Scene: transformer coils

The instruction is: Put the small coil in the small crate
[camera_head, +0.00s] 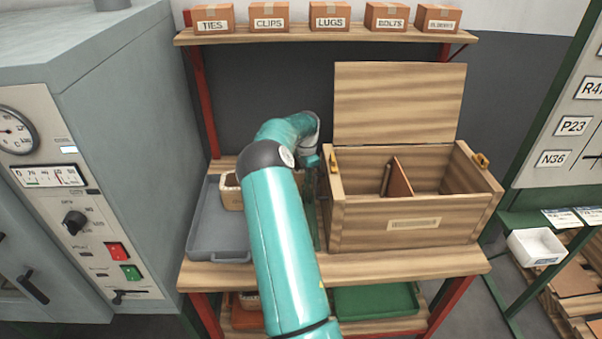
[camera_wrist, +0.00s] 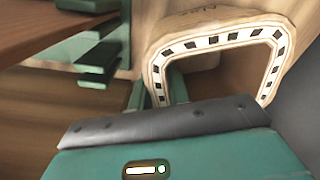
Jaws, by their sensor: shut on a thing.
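A cream coil (camera_wrist: 218,32) with a row of black squares around its rectangular opening fills the top of the wrist view. My gripper (camera_wrist: 157,92) is shut on the coil's left wall, one green finger on each side of it. In the head view my arm hides the fingers. A tan coil (camera_head: 230,192) shows there just left of my arm, over the grey tray; I cannot tell whether it is the held one. A wooden crate (camera_head: 400,236) stands on the bench right of my arm, lid raised at the back, with an upright divider (camera_head: 400,178) inside.
The grey tray (camera_head: 215,251) lies on the bench left of my arm, beside a grey machine (camera_head: 130,110). A shelf with several labelled boxes (camera_head: 330,16) hangs above. An orange tray (camera_head: 245,318) and a green tray (camera_head: 375,301) sit below the bench top. A white bin (camera_head: 536,248) is at right.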

